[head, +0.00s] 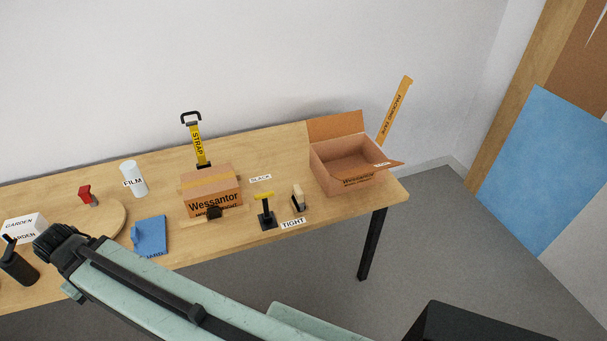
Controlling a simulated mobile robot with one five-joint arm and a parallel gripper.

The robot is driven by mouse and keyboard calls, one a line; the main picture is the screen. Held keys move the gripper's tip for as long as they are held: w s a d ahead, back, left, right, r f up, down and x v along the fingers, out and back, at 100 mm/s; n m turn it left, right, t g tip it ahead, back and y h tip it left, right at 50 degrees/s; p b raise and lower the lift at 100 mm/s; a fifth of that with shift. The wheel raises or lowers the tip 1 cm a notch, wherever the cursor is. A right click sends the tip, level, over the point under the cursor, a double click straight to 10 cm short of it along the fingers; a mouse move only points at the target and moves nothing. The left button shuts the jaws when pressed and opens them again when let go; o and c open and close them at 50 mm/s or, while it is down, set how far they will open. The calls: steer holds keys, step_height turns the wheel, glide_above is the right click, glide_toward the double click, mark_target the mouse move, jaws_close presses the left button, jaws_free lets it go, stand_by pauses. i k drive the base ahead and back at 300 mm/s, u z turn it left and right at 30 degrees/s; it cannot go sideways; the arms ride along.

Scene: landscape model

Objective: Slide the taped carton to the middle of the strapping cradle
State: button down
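The taped carton (212,205) is a closed brown box marked "Wessantor", with a tan tape strip along its top. It stands upright on the table, left of the picture's middle.
A black post with a yellow top (265,207) and a "TIGHT" label (292,223) are right of the carton. An open carton (345,165) stands farther right. A blue pad (150,235), white film roll (133,179) and red tool (87,195) are left.

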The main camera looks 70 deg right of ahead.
mark_target(204, 188)
steer(key=z, duration=0.3)
steer(key=i, duration=0.95)
steer(key=z, duration=0.05)
